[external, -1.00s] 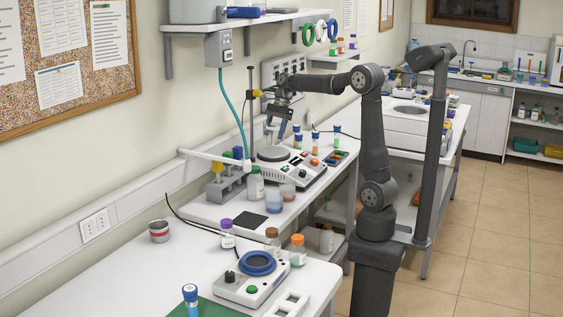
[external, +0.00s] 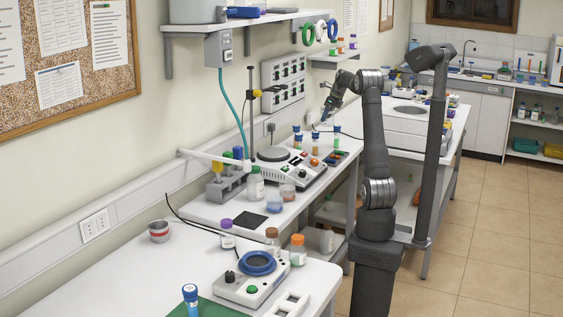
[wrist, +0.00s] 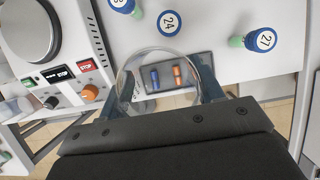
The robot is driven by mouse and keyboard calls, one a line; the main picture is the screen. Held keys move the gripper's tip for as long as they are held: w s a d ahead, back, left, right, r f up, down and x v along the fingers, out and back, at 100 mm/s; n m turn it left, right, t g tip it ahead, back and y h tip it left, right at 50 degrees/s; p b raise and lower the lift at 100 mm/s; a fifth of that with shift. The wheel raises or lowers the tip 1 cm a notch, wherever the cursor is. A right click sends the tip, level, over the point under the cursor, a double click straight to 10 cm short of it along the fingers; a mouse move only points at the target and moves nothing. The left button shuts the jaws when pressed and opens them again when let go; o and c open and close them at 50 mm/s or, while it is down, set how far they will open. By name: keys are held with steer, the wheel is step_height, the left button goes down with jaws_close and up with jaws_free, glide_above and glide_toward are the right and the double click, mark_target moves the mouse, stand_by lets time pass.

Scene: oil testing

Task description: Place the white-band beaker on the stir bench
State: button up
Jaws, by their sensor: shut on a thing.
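My gripper (external: 325,115) is at the right of the middle bench, raised above the vials. In the wrist view, its fingers (wrist: 165,92) are shut around a clear glass beaker (wrist: 128,72). I see the round rim and look through the glass; no white band can be made out from this angle. The beaker is too faint to make out clearly in the external view. The stirrer with a round grey plate and control panel (external: 304,174) stands on the middle bench to the left of my gripper. Its plate (wrist: 28,28) is bare in the wrist view.
Blue-capped vials (external: 298,139) and a small tray (external: 335,157) with coloured pieces lie below my gripper. Numbered caps (wrist: 168,22) show close by. A stand (external: 248,120) rises behind.

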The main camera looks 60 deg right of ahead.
steer(key=s+d+f+m+h, duration=0.1)
steer(key=s+d+f+m, duration=0.1)
steer(key=s+d, duration=0.45)
steer(key=s+d+f+m, duration=0.1)
steer(key=s+d+f, duration=0.15)
steer(key=d, duration=0.75)
steer(key=s+d+f+m+h, duration=0.1)
steer(key=s+d+f+m, duration=0.1)
steer(key=s+d, duration=0.45)
glide_above(347, 145)
steer(key=f, duration=0.6)
steer(key=shift+w+d+f, duration=0.15)
steer(key=shift+d+f, duration=0.2)
steer(key=shift+f, duration=2)
steer(key=shift+f, duration=0.1)
steer(key=o, duration=1)
steer(key=shift+f, duration=0.1)
steer(key=v, duration=1.2)
steer(key=shift+r, duration=0.3)
